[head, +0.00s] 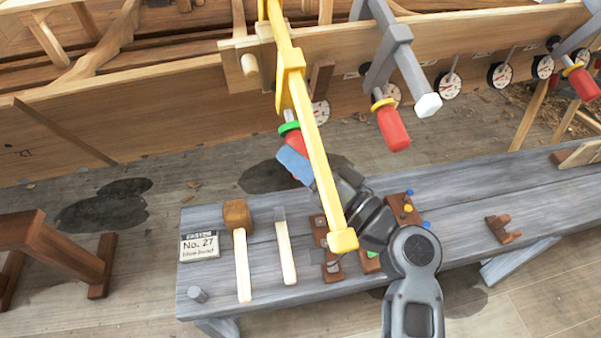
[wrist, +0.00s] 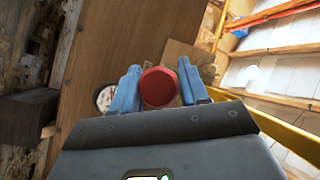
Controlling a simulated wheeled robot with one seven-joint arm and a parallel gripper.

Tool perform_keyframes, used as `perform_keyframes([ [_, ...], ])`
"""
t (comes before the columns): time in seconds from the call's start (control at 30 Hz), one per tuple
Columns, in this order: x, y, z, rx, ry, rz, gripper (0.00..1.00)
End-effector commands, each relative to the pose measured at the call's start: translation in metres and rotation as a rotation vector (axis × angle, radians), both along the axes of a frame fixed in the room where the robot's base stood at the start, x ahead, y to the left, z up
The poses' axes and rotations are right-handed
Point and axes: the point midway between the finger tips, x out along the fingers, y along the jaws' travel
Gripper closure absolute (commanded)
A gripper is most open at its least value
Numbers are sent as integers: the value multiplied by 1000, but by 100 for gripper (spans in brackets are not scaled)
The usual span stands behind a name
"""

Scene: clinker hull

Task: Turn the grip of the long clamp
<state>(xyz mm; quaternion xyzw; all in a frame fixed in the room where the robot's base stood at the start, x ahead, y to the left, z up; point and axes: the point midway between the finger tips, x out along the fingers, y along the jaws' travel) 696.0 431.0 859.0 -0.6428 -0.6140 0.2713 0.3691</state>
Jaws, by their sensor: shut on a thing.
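The long clamp (head: 318,148) is yellow, and its bar reaches from the hull down over the bench in the head view. Its red grip (head: 295,141) with a green collar (head: 288,127) is partly hidden behind the bar. My gripper (head: 298,158) is shut on the red grip, with one blue finger showing left of the bar. In the wrist view the round red end of the grip (wrist: 158,88) sits between the two blue fingers of my gripper (wrist: 160,92).
Grey clamps (head: 398,55) with red grips (head: 392,127) hang on the plank to the right, near several round dials (head: 500,75). The grey bench (head: 455,195) carries a mallet (head: 240,245), a chisel-like tool (head: 285,245), brown blocks and a "No. 27" card (head: 199,246). A brown trestle (head: 70,255) stands left.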

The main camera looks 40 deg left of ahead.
Motion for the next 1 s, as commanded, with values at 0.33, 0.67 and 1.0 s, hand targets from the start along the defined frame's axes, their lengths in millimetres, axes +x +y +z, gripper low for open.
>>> perform_keyframes([
  [0.33, 1, -1, -4, 107, 151, 80, 86],
  [0.67, 0, -1, -1, 142, 205, 109, 86],
  [1.0, 0, -1, -1, 143, 206, 110, 86],
])
